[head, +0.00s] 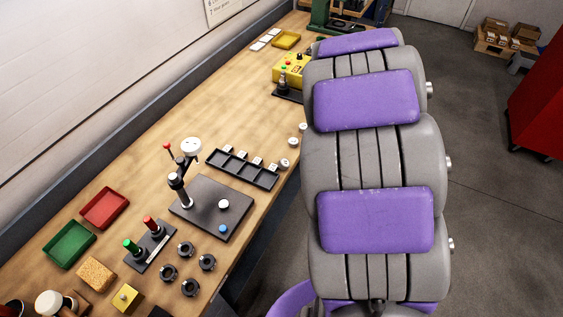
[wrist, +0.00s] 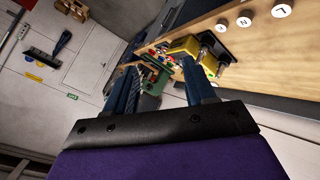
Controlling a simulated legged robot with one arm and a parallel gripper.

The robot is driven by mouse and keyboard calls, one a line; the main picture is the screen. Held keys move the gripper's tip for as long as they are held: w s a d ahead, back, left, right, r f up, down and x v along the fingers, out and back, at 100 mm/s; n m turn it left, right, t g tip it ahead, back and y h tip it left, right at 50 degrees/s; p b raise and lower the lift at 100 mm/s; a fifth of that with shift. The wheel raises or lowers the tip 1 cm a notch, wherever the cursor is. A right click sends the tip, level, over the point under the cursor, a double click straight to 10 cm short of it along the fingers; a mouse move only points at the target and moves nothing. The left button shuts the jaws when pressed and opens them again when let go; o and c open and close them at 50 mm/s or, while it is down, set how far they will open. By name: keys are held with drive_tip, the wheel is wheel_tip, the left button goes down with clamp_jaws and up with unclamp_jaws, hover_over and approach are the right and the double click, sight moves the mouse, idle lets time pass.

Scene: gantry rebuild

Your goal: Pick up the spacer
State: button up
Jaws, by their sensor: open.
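No part is clearly marked as the spacer, so I cannot tell which it is. Several black ring-shaped parts (head: 207,262) lie on the wooden bench at the near end in the head view. White round discs (head: 284,162) sit along the bench's right edge, and lettered ones show in the wrist view (wrist: 283,8). My gripper (wrist: 158,62) is open in the wrist view, its two dark blue fingers apart with nothing held between them. The gripper is hidden in the head view, where my arm covers the right middle.
The bench (head: 135,160) holds a dark plate with a post (head: 205,215), a black slotted rack (head: 240,168), red (head: 104,207) and green (head: 68,244) trays and a yellow box (head: 290,68). A red cabinet (head: 540,100) stands at right. The floor (head: 500,220) right of my arm is clear.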

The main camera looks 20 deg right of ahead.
drive_tip(key=w+d+f+n+t+y, duration=0.1)
drive_tip(key=w+d+f+n+t, duration=0.1)
drive_tip(key=w+d+f, duration=0.2)
drive_tip(key=n+t+y+p, duration=0.1)
drive_tip(key=n+y, duration=0.4)
drive_tip(key=y, duration=1.1)
approach(286, 163)
drive_tip(key=shift+b+x, duration=1.2)
drive_tip(key=shift+x, duration=3.55)
drive_tip(key=shift+d, duration=0.15)
drive_tip(key=c, duration=0.9)
